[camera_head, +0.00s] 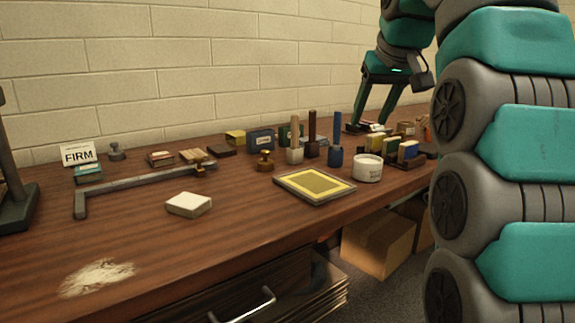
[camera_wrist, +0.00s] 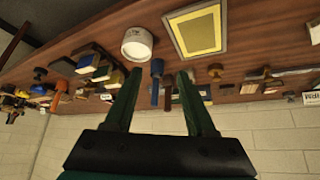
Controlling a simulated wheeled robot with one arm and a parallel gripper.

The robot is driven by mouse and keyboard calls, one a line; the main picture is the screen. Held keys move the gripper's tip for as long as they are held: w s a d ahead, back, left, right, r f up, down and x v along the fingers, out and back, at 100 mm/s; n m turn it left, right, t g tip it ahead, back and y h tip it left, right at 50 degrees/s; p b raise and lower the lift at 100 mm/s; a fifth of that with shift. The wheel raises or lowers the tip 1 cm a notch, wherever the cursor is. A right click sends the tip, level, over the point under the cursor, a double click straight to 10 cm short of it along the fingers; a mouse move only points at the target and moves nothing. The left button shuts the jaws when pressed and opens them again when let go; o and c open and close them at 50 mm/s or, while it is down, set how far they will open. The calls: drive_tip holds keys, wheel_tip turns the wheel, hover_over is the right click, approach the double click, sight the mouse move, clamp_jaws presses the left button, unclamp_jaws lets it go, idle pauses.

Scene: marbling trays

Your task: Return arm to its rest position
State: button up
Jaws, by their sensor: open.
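My gripper (camera_head: 375,118) is at the back right of the workbench in the head view, pointing down over the items there. In the wrist view my gripper (camera_wrist: 158,80) shows two dark green fingers spread apart with nothing held between them. A blue-headed tool (camera_wrist: 157,82) and a brown-handled one show beyond the gap. My arm rises along the right side of the head view and hides part of the bench's right end.
The wooden bench (camera_head: 130,235) holds a yellow-framed tray (camera_head: 290,190), a white pot (camera_head: 367,168), a white block (camera_head: 189,204), a metal bar (camera_head: 140,184) and a FIRM sign (camera_head: 78,153). Pale powder (camera_head: 97,277) lies front left. A cardboard box (camera_head: 378,243) stands below.

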drive_tip(key=s+a+f+m+g+h, duration=0.1)
drive_tip(key=s+f+g, duration=0.7)
drive_tip(key=s+f, duration=2.8)
wheel_tip(320, 180, down, 4)
drive_tip(key=shift+s, duration=0.3)
